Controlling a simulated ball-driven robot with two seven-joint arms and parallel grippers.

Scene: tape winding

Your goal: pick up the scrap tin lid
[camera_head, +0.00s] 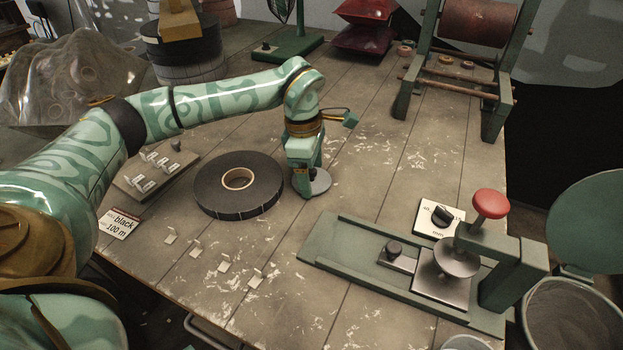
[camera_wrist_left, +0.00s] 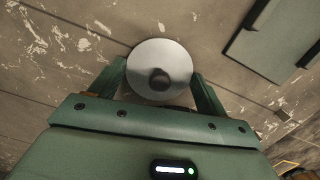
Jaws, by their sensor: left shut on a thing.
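The scrap tin lid, a small round grey disc (camera_head: 320,183) with a dark knob, is at the tip of my left gripper (camera_head: 303,190), just right of the black tape roll (camera_head: 238,184). In the left wrist view the lid (camera_wrist_left: 143,58) shows pale and round between the two green fingers of my left gripper (camera_wrist_left: 161,86). The gripper is shut on the lid, with a finger at either side. The gripper hides part of the lid in the head view. I cannot tell whether the lid touches the table. My right gripper is not in view.
A green press (camera_head: 520,262) with a red knob stands on a long base (camera_head: 345,240) at the right front. Several small hooks (camera_head: 223,266) line the front edge. A roller stand (camera_head: 408,95) is at the back right. The table's middle (camera_head: 400,160) is clear.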

